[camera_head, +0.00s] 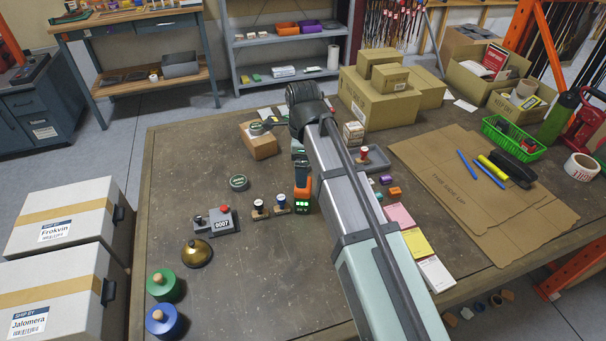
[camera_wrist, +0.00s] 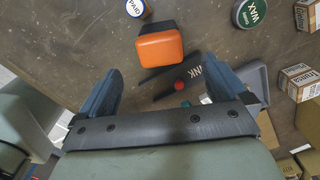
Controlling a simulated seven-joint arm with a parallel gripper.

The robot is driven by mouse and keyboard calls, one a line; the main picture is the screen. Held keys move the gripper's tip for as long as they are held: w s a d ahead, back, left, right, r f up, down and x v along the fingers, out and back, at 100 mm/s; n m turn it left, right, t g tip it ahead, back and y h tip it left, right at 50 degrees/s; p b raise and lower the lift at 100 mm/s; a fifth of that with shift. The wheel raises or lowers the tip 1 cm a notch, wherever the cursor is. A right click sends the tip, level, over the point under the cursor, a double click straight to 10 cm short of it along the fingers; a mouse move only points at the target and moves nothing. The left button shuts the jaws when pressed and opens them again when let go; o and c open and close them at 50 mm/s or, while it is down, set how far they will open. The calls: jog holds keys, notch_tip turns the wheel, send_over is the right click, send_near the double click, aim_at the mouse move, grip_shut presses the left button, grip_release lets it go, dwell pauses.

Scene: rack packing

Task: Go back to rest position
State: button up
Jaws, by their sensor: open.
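My gripper (camera_wrist: 167,72) is open in the wrist view, its two blue fingers spread wide with nothing between the tips. It hangs above the table (camera_head: 225,270). In the head view my arm reaches in from the lower right and largely hides the gripper.
A round tin (camera_head: 238,182), stamps (camera_head: 260,209) and a grey numbering device (camera_head: 214,221) stand left of my arm. A grey tray (camera_head: 376,160) and cardboard boxes (camera_head: 385,103) are to its right. A green basket (camera_head: 513,138) is farther right. The table's front left is partly clear.

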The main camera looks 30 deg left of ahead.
jog(key=shift+r, duration=0.5)
